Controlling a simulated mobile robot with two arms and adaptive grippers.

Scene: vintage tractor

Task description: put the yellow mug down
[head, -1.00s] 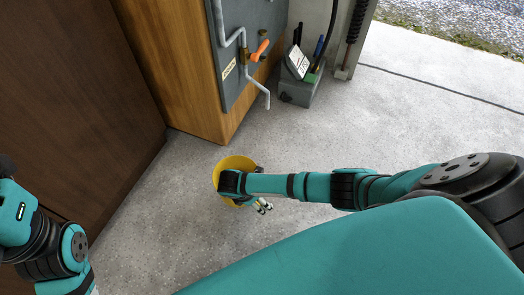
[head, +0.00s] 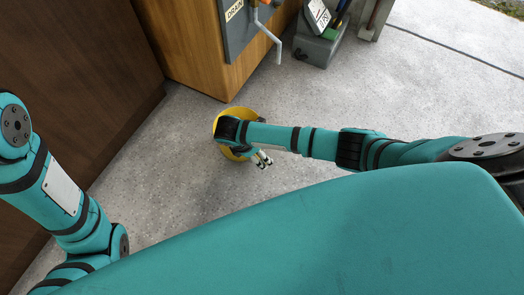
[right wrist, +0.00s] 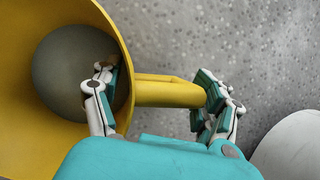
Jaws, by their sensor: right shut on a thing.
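The yellow mug (head: 232,112) is low over the pale floor in the head view, partly covered by my right wrist. In the right wrist view the mug (right wrist: 25,45) is large at the left, its open mouth facing the camera, with a dark grey round surface inside. My right gripper (right wrist: 160,85) is shut on it, one finger inside the rim and the other outside at the end of the yellow handle (right wrist: 165,92). Whether the mug touches the floor I cannot tell. My left arm shows at the left of the head view; its gripper is out of frame.
A wooden cabinet (head: 190,55) with a grey panel and pipe (head: 268,35) stands just behind the mug. A grey tool box (head: 316,48) is at the back. A dark brown panel (head: 70,90) rises at the left. The speckled floor (head: 410,90) is clear to the right.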

